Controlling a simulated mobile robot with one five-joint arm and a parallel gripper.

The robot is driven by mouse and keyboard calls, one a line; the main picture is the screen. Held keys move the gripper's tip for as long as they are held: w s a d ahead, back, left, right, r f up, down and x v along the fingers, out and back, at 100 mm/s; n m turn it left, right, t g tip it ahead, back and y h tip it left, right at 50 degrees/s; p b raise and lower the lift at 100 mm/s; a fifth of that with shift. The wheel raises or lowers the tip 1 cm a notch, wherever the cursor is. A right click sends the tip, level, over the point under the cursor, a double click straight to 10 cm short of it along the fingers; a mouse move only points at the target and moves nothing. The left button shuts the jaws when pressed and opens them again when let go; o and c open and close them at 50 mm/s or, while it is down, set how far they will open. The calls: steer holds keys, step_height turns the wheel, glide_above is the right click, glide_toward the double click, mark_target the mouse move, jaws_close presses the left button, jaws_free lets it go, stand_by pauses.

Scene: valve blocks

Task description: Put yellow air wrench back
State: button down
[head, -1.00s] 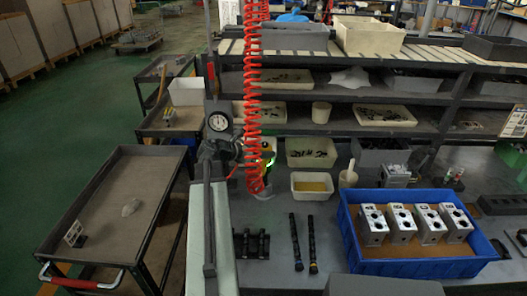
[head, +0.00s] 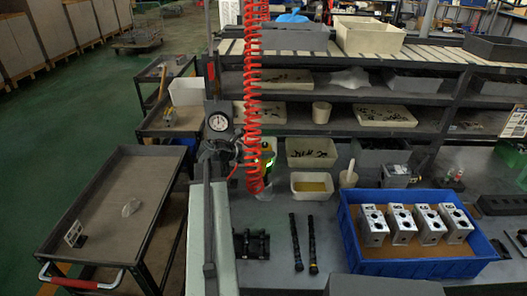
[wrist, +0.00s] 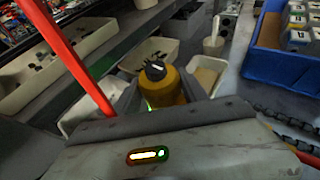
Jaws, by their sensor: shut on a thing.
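The yellow air wrench (wrist: 168,88) has a dark round end and stands between the fingers of my gripper (wrist: 162,94) in the wrist view. My gripper is shut on it. In the head view the yellow wrench (head: 268,163) shows only in part beside the red coiled hose (head: 252,110), above the grey bench top. The hose hides much of the wrench and my gripper there. I cannot tell whether the wrench's lower end touches anything.
A white bin with yellow contents (head: 312,185) stands just right of the wrench. A blue crate (head: 420,267) with several metal valve blocks stands at the right. Two dark rods (head: 304,243) lie on the bench. A pressure gauge (head: 218,122) is at the left.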

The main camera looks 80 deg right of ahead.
steer(key=shift+f+b, duration=3.45)
steer(key=c, duration=0.5)
jaws_free()
steer(key=shift+a, duration=0.1)
steer(key=p+v, duration=0.3)
steer(key=v, duration=0.4)
steer(key=shift+w+a+r, duration=0.2)
steer(key=shift+w+a, duration=0.05)
